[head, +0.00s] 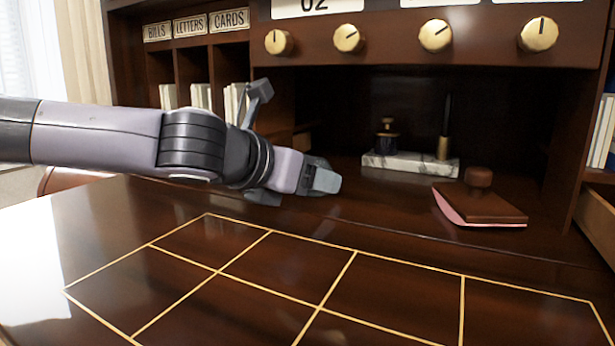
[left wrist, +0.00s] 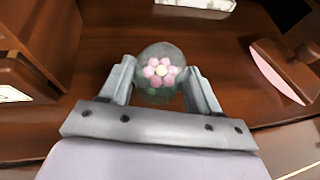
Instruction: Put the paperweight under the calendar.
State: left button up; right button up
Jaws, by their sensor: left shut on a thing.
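The paperweight (left wrist: 160,75) is a clear glass dome with a pink flower inside. In the left wrist view it sits between the two fingers of my left gripper (left wrist: 161,88), which is shut on it. In the head view my left gripper (head: 322,180) is just above the desk's back part, left of the marble stand, and hides the paperweight. The calendar (head: 390,40) is a dark wooden panel across the top, with white cards, one reading "02", and brass knobs. The dark recess under it lies behind my gripper. My right gripper is in neither view.
A marble pen stand (head: 405,163) with an inkwell and holder stands in the recess. A wooden blotter (head: 485,206) with a pink underside lies to the right. Labelled pigeonholes (head: 195,65) stand at the left. The gold-lined desktop (head: 290,255) is clear.

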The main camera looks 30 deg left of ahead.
pick_arm(q)
jog(key=shift+f+b, duration=0.15)
jog(key=shift+b, duration=0.2)
jog(key=o, duration=1.3)
jog(key=shift+c, duration=0.2)
jog(key=shift+r+p, duration=0.25)
jog(key=shift+p, duration=0.15)
jog(key=shift+s+r, duration=0.1)
jog(key=shift+s, duration=0.1)
jog(key=v, duration=1)
jog(key=shift+s+p, duration=0.15)
jog(key=shift+p, duration=0.15)
jog(key=shift+s+a+r, duration=0.15)
jog(key=shift+s+r, duration=0.05)
jog(key=shift+s, duration=0.35)
